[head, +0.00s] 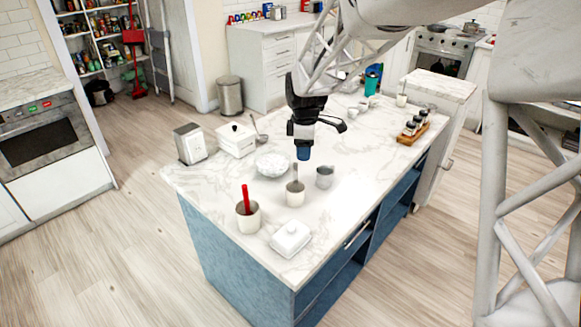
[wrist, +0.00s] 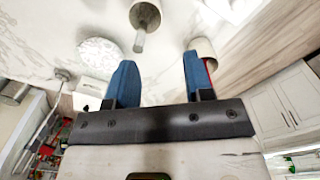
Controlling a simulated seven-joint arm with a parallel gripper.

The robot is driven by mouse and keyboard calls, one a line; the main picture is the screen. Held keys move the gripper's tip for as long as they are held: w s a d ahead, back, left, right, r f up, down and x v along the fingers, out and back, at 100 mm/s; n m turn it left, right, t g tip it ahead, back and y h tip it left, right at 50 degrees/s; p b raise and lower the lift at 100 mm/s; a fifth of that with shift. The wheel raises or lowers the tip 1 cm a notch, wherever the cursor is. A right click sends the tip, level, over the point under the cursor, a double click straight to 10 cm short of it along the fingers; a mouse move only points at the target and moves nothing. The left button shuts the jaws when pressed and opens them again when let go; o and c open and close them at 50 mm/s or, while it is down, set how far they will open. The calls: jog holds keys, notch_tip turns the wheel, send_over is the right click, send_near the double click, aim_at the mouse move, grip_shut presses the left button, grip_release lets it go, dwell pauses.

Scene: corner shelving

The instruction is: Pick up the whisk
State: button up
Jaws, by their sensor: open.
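No whisk wires can be made out, so I cannot tell which utensil is the whisk. A cream crock (head: 295,198) on the marble island holds an upright grey-handled utensil (head: 296,178); its head is hidden. In the wrist view the grey handle (wrist: 139,41) points toward the camera from the crock (wrist: 145,14). A second crock (head: 248,220) holds a red-handled utensil (head: 246,197), its lower end hidden. My gripper (head: 303,153) points down above the island, just behind the grey-handled utensil in the head view. Its blue fingers (wrist: 160,62) are apart with nothing between them.
The island top (head: 203,183) also carries a patterned bowl (head: 273,165), a metal pitcher (head: 324,177), a butter dish (head: 290,238), a white canister (head: 236,140), a napkin holder (head: 189,144) and a spice rack (head: 413,128). Bare marble lies right of the pitcher.

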aim_at(295, 163)
jog(key=w+f, duration=0.1)
jog(key=w+a+f+n, duration=0.1)
jog(key=w, duration=0.1)
jog(key=w+a+f+n, duration=0.1)
jog(key=f, duration=0.1)
jog(key=shift+w+a, duration=0.15)
jog(key=shift+w, duration=0.05)
jog(key=shift+f, duration=1.25)
jog(key=shift+f, duration=2.6)
grip_shut()
